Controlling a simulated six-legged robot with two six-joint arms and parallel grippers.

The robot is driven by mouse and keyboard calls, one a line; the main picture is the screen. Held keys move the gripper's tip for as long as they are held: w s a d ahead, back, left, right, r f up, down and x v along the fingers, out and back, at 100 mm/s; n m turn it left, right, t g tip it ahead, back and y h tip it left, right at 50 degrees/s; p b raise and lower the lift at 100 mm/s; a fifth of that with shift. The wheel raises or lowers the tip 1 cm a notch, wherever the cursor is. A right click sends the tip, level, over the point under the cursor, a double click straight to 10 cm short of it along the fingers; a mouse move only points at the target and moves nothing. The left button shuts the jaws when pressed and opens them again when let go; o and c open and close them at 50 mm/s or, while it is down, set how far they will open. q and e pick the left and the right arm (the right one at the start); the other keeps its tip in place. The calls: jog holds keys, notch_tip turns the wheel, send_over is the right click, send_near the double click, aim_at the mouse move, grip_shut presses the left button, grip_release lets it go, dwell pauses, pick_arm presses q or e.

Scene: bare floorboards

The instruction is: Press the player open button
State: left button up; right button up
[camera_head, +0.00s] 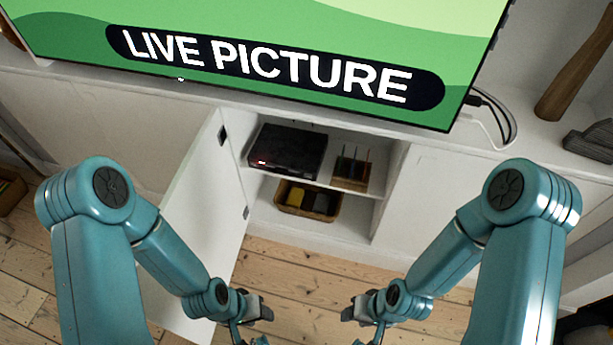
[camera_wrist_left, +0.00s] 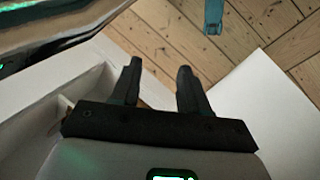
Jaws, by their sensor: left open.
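The player (camera_head: 288,150) is a flat black box on the upper shelf of the open cabinet under the television. A small red light shows at its left front; I cannot make out the open button. My left gripper (camera_head: 262,325) is low in front of the cabinet, open and apart from the player. Its two dark fingers (camera_wrist_left: 158,82) stand apart with nothing between them in the left wrist view. My right gripper (camera_head: 354,327) faces it from the right, its fingers apart and empty, partly cut off by the lower edge.
The white cabinet door (camera_head: 205,220) stands open left of the opening. A small holder with thin upright sticks (camera_head: 351,168) is beside the player. A basket (camera_head: 308,200) is on the lower shelf. The television (camera_head: 270,50) is above, with cables at its right. Floorboards (camera_head: 300,280) in front are clear.

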pick_arm(q)
grip_shut()
dwell(1.8)
